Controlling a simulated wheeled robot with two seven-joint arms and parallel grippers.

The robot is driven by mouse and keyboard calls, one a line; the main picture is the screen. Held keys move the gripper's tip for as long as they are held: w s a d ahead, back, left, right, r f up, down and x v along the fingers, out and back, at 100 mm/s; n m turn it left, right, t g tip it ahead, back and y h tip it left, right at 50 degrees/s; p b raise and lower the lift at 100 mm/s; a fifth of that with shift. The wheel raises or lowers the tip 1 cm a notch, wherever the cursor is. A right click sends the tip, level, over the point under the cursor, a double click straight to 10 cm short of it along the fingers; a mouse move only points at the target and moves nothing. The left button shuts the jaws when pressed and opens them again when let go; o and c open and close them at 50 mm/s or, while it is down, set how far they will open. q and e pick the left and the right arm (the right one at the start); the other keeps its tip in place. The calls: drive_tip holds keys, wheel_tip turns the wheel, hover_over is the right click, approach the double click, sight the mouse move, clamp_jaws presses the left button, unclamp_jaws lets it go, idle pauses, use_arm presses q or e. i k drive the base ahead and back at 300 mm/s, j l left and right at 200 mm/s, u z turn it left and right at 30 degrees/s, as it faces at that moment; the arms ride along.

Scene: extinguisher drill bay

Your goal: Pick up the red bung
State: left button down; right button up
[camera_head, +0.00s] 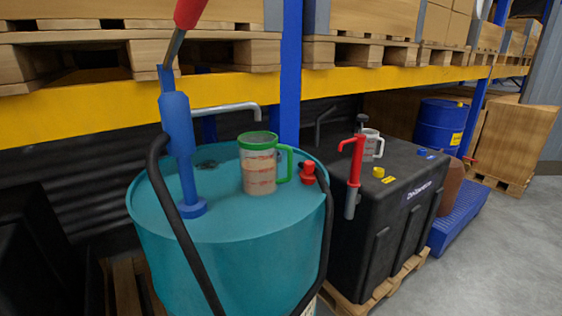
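The red bung (308,173) sits on the top of the teal drum (235,265), near its right edge. It has a narrower upper part above a wider base. It stands just right of a clear measuring jug (258,170) with a green rim and green handle. The jug's handle comes close to the bung; I cannot tell if they touch. Neither of my grippers shows in this view.
A blue hand pump (180,150) with a red handle and black hose rises from the drum's left side. A black tank (385,215) stands to the right, with a red pump (355,170), a white jug (371,145) and a yellow cap (378,172). A yellow shelf beam (100,115) crosses above.

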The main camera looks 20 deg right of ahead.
sight(307, 177)
drive_tip(key=i+l+u, duration=0.15)
drive_tip(key=l+u, duration=0.2)
drive_tip(key=l, duration=0.5)
drive_tip(key=l+u, duration=0.4)
drive_tip(key=l, duration=0.4)
drive_tip(key=k+l+u, duration=0.1)
drive_tip(key=l+u, duration=0.25)
drive_tip(key=l, duration=0.5)
